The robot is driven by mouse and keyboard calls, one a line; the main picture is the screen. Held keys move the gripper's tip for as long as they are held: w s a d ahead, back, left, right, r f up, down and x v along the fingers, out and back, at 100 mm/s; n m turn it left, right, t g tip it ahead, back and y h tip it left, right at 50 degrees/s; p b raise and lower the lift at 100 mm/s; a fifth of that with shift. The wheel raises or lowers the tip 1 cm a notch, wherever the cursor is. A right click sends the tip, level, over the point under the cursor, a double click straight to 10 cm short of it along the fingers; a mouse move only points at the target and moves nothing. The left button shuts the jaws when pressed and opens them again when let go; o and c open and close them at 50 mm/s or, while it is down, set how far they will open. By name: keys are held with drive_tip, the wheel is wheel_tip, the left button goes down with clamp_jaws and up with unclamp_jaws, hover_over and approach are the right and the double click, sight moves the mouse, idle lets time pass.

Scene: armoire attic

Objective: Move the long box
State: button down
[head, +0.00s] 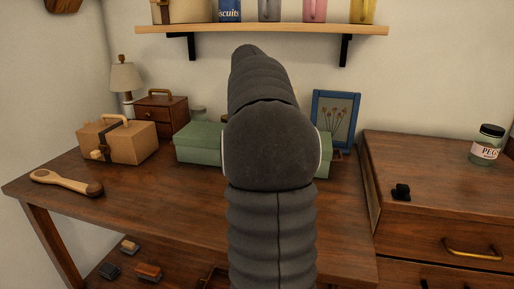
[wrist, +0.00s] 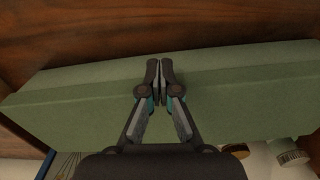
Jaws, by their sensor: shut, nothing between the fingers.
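The long box (head: 198,143) is green with a lid and lies on the wooden table, partly hidden behind my arm in the head view. In the wrist view the long box (wrist: 75,108) spans nearly the whole width. My gripper (wrist: 160,68) is shut and empty, with its fingertips over the box near its edge. I cannot tell whether the fingertips touch it. In the head view my gripper is hidden behind my arm.
On the table (head: 150,188) are a tan case (head: 127,143), a wooden brush (head: 66,182), a small chest (head: 160,115), a lamp (head: 125,78) and a blue picture frame (head: 335,117). A shelf (head: 215,29) hangs above. A drawer cabinet (head: 430,165) stands right.

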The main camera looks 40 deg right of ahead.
drive_tip(key=shift+a, duration=0.1)
drive_tip(key=shift+s+a, duration=0.1)
drive_tip(key=shift+a, duration=0.1)
drive_tip(key=s+a+r, duration=0.1)
drive_tip(key=a+r, duration=0.2)
drive_tip(key=r, duration=0.7)
drive_tip(key=shift+s, duration=0.25)
drive_tip(key=shift+a, duration=0.1)
